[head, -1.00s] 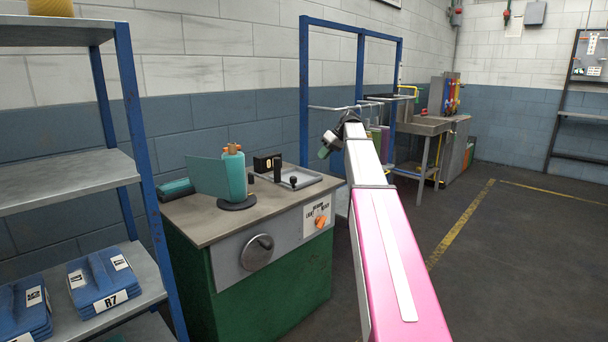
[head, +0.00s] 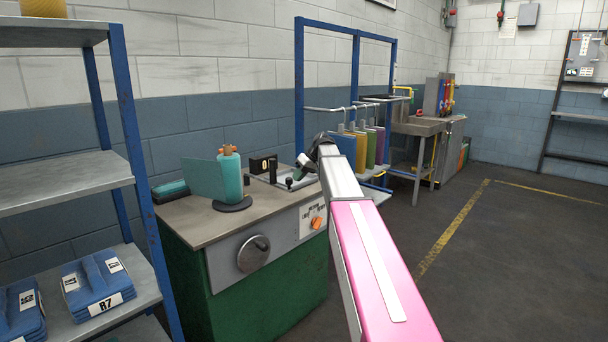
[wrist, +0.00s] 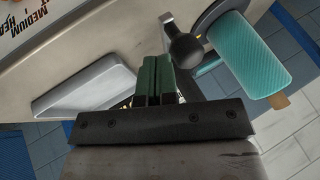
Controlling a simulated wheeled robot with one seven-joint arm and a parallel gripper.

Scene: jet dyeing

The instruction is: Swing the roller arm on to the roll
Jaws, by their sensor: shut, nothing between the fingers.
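The teal roll (head: 229,178) stands upright on a black disc on the bench, with a loose flap of cloth at its left. It also shows at the right of the wrist view (wrist: 248,60). A dark ball knob (wrist: 185,47) stands between the roll and a grey tray, just beyond my fingertips; it seems to belong to the roller arm, whose full shape I cannot make out. My gripper (head: 301,172) is over the right part of the bench, right of the roll. Its green fingers (wrist: 156,75) are shut together and empty, apart from the roll.
The bench (head: 190,225) has a dial (head: 253,253) and an orange switch (head: 317,222) on its front. A black counter box (head: 264,165) stands behind the roll. A blue shelf rack (head: 70,182) is close at left. Coloured hanging panels (head: 360,150) stand right of the bench.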

